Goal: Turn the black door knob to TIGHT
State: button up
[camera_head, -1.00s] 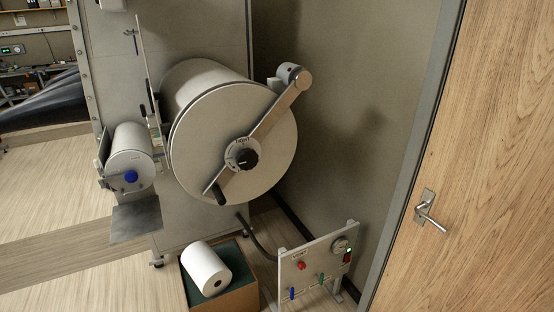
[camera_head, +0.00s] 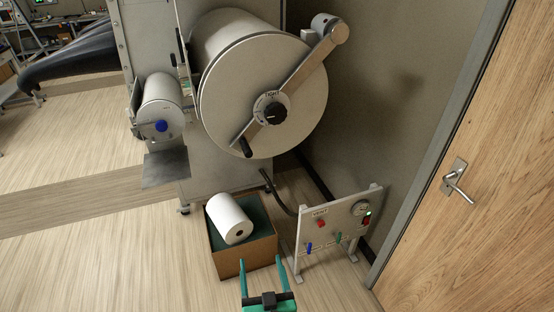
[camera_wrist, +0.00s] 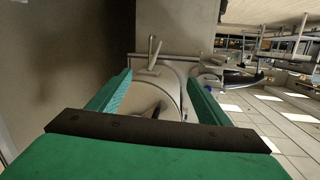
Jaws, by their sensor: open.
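The black door knob (camera_head: 275,113) sits at the centre of the large round grey door (camera_head: 225,95), on a pale dial plate (camera_head: 270,101) with the word TIGHT at its top. A metal bar (camera_head: 305,75) crosses the door behind the knob and ends in a black handle (camera_head: 245,147) at lower left. My gripper (camera_head: 262,268), with green fingers, is open and empty at the bottom of the head view, well below and apart from the knob.
A smaller cylinder with a blue knob (camera_head: 161,126) is left of the door, above a grey shelf (camera_head: 166,167). A white roll (camera_head: 229,218) lies in an open box (camera_head: 246,262) on the floor. A panel stand (camera_head: 334,225) and wooden door (camera_head: 480,200) are at right.

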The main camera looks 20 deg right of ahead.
jog(key=w+d+r+n+t, duration=0.1)
jog(key=w+d+r, duration=0.6)
jog(key=w+r, duration=0.45)
jog(key=n+y, duration=0.3)
jog(key=n, duration=0.1)
send_near(277, 115)
jog(key=shift+t, duration=0.4)
jog(key=w, duration=1)
jog(key=shift+w+a+f, duration=0.15)
jog(key=shift+a+f, duration=0.15)
jog(key=shift+f, duration=0.05)
jog(key=shift+m, duration=0.3)
jog(key=c, duration=1.1)
